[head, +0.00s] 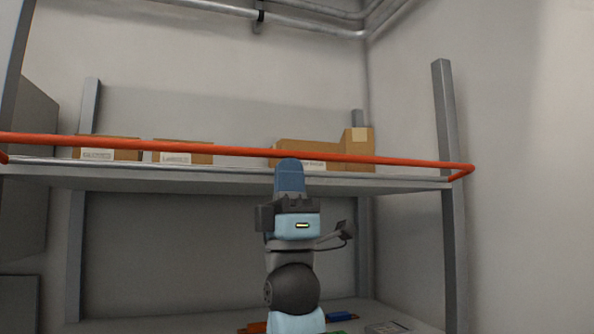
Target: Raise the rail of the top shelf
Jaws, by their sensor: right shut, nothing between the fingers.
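The orange rail (390,159) runs across the front of the top shelf, a little above the shelf's front edge. Its right end bends back at the right post. The top shelf (400,183) is a grey board between metal posts. My right gripper (289,163) points up in front of the shelf, near the middle of the rail. It is shut with nothing in it, and its blue fingertips reach the rail's lower edge in the picture. I cannot tell whether they touch the rail. My left gripper is out of view.
Cardboard boxes stand on the top shelf behind the rail: a larger pair (357,140) and two low ones at left (184,147). Small objects (340,316) lie on the lower shelf. A grey post (447,120) stands at the right.

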